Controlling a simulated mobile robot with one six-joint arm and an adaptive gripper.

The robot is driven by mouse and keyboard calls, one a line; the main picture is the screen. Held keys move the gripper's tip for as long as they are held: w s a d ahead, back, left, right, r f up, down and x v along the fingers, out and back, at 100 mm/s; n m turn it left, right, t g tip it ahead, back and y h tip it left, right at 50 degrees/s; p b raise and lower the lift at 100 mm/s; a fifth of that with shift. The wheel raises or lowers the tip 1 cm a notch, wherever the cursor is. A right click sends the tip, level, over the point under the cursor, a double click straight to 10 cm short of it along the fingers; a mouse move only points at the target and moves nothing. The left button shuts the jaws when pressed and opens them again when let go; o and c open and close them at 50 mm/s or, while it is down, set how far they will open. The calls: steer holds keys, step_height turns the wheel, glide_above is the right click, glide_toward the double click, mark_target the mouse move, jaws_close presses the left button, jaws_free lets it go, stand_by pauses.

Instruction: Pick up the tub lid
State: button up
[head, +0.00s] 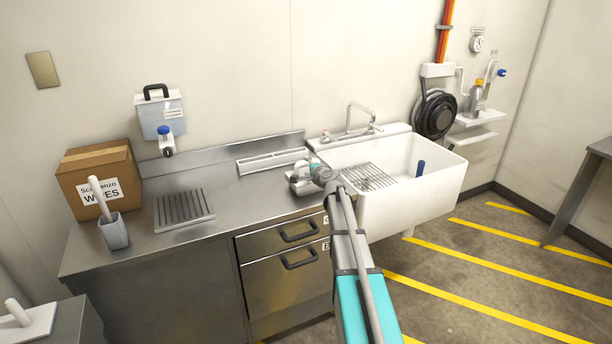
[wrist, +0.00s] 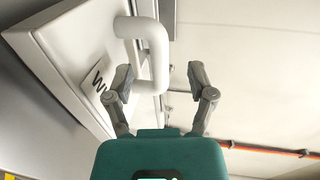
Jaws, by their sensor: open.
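The tub lid (wrist: 75,50) looks like a flat white panel with a dark-edged label showing a "W". A thick white loop handle (wrist: 153,50) stands out from it. In the wrist view my gripper (wrist: 160,82) is open, with one finger on each side of the near end of the handle. I see no clear contact. In the head view my gripper (head: 308,172) is above the counter just left of the sink, over a small pale object (head: 302,187) that my arm partly hides.
The steel counter (head: 235,205) holds a cardboard wipes box (head: 85,165), a grey holder with a white handle (head: 114,232) and a ribbed drain tray (head: 184,208). The white sink (head: 425,190) and its faucet (head: 352,120) stand right. A white slab with a handle (head: 30,322) lies lower left.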

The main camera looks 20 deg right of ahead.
mark_target(303, 165)
steer(key=shift+w+f+b, duration=0.2)
steer(key=shift+w, duration=0.65)
steer(key=shift+w+f+b, duration=0.2)
steer(key=shift+w, duration=0.65)
steer(key=shift+w+f+b, duration=0.2)
steer(key=shift+w, duration=0.65)
jaws_close()
